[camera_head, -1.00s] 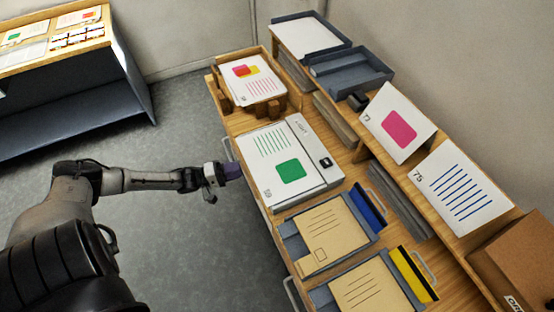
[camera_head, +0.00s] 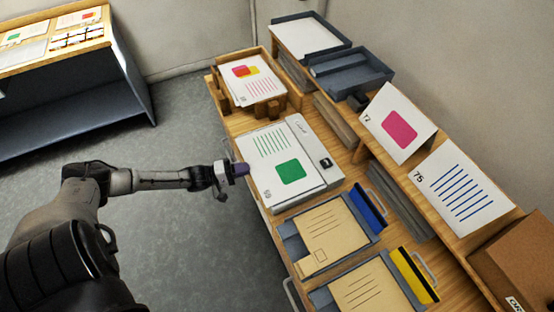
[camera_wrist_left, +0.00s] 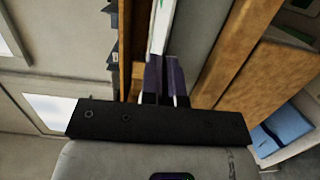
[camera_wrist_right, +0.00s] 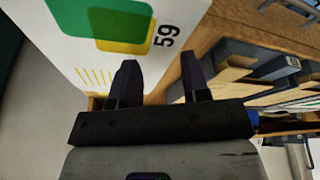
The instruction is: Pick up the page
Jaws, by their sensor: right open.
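A white page (camera_head: 270,168) with green lines and a green square lies on a flat light-coloured unit on the wooden table. My left gripper (camera_head: 241,170) is at its left edge in the head view. In the left wrist view, the left fingers (camera_wrist_left: 164,80) are close together, just below a narrow white edge with green on it (camera_wrist_left: 161,28). I cannot tell whether they grip anything. My right gripper (camera_wrist_right: 157,82) is open in the right wrist view, over a page marked 59 (camera_wrist_right: 120,62) with green and yellow shapes. It is out of the head view.
A wooden tray (camera_head: 221,99) with a page stands behind. Two trays holding tan envelopes (camera_head: 325,232) (camera_head: 365,290) are in front. Upright cards (camera_head: 397,124) (camera_head: 460,186) and a cardboard box (camera_head: 520,258) line the right side. Open floor (camera_head: 190,240) lies left.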

